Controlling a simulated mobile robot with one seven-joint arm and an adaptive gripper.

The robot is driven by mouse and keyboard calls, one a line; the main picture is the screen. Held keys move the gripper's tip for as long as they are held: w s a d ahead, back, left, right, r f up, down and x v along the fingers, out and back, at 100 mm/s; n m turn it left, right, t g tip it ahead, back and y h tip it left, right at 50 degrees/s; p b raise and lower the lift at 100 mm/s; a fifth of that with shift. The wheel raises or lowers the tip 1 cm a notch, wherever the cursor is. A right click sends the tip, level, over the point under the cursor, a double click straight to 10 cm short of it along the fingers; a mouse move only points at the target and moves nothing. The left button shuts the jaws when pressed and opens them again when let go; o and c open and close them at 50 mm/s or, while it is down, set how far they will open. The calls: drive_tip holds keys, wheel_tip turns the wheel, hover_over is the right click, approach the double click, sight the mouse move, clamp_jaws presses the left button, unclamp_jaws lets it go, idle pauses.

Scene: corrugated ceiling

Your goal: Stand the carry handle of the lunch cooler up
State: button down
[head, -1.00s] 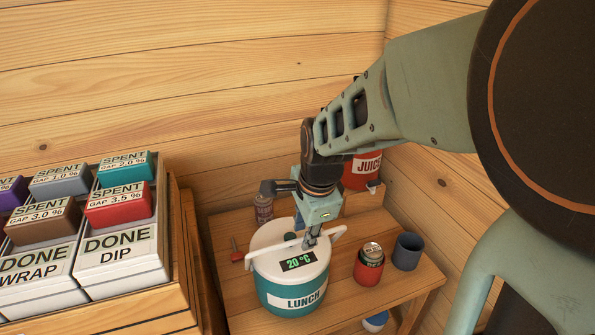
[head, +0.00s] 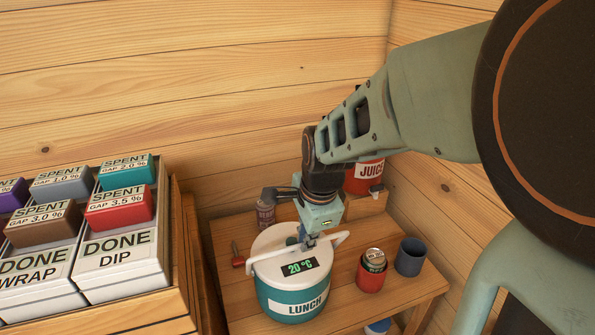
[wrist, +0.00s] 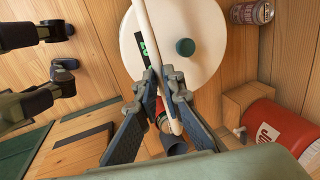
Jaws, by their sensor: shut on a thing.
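The lunch cooler (head: 290,303) is a round teal tub with a white lid, a LUNCH label and a display reading 20 °C. It stands on the small wooden table. Its white carry handle (head: 270,255) runs across the top, behind the display in the head view; I cannot tell its exact tilt. My gripper (head: 310,243) comes down from above and is shut on the handle's bar. In the wrist view, the fingers (wrist: 160,88) close around the handle (wrist: 148,35), which passes over the lid (wrist: 200,65) beside a teal knob (wrist: 185,47).
A red can holder with a can (head: 371,277) and a grey cup (head: 410,256) stand right of the cooler. A red juice jug (head: 362,180) and a can (head: 265,214) stand behind. A small red-ended item (head: 238,262) lies at left. Labelled bins (head: 120,262) fill the left.

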drive_tip(key=w, duration=0.1)
drive_tip(key=w+a+r+p, duration=0.1)
drive_tip(key=w, duration=0.1)
drive_tip(key=shift+w+a+r+p, duration=0.15)
drive_tip(key=shift+w+p, duration=0.15)
drive_tip(key=shift+w, duration=0.1)
drive_tip(key=c, duration=2.2)
unclamp_jaws()
drive_tip(key=shift+s, duration=0.15)
drive_tip(key=shift+c, duration=0.2)
drive_tip(key=shift+o, duration=1.1)
wheel_tip(320, 180, up, 12)
drive_tip(key=w+p, duration=0.1)
drive_tip(key=p, duration=0.5)
drive_tip(key=shift+r, duration=0.2)
